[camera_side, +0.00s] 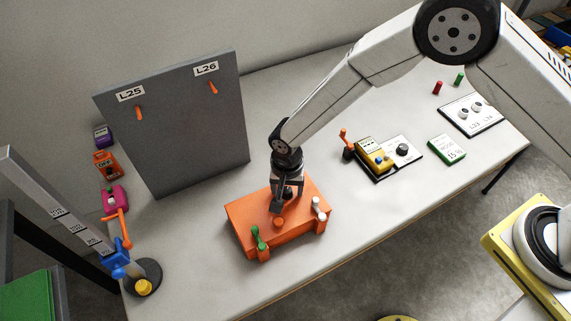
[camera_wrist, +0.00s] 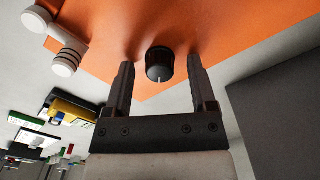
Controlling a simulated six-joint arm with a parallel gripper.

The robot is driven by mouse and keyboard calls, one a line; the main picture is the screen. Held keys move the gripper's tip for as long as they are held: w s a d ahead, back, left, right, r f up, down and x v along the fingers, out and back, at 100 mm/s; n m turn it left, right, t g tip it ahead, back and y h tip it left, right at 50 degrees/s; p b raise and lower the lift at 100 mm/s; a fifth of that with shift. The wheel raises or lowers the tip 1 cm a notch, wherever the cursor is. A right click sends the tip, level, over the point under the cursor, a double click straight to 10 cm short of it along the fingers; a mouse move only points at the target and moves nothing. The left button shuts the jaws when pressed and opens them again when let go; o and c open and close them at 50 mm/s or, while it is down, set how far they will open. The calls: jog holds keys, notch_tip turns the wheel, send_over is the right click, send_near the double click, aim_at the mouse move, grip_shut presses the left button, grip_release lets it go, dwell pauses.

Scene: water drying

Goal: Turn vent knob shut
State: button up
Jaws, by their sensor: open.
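The orange box (camera_side: 245,217) stands on the table below my gripper (camera_side: 283,203). A black round knob with a white pointer line (camera_wrist: 159,72) sits on its orange top in the wrist view. My gripper (camera_wrist: 161,66) is open, with one fingertip on each side of the knob. A gap shows on both sides, so the fingers look apart from it. In the side view the fingers partly hide the knob.
A grey panel (camera_side: 180,130) with L25 and L26 labels stands left of my gripper. A yellow device (camera_side: 372,156) and a green-white box (camera_side: 447,149) lie to the right. A blue clamp stand (camera_side: 118,258) is at front left. Table around the box is clear.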

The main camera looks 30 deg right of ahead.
aim_at(288, 189)
jog(key=shift+r, duration=0.15)
jog(key=shift+r, duration=3.75)
jog(key=shift+d, duration=0.1)
jog(key=shift+d+r, duration=0.25)
jog(key=s+d+r+n+t, duration=0.1)
jog(key=d+r+n, duration=0.1)
jog(key=d+r, duration=0.35)
jog(key=s+d+r+n, duration=0.1)
jog(key=d+r, duration=0.1)
jog(key=d, duration=0.6)
jog(key=s+d+r+n+t, duration=0.1)
jog(key=s+d+r+n, duration=0.2)
jog(key=s+d, duration=0.7)
jog(key=shift+d+n+t, duration=0.3)
jog(key=shift+d, duration=0.65)
jog(key=shift+r, duration=0.1)
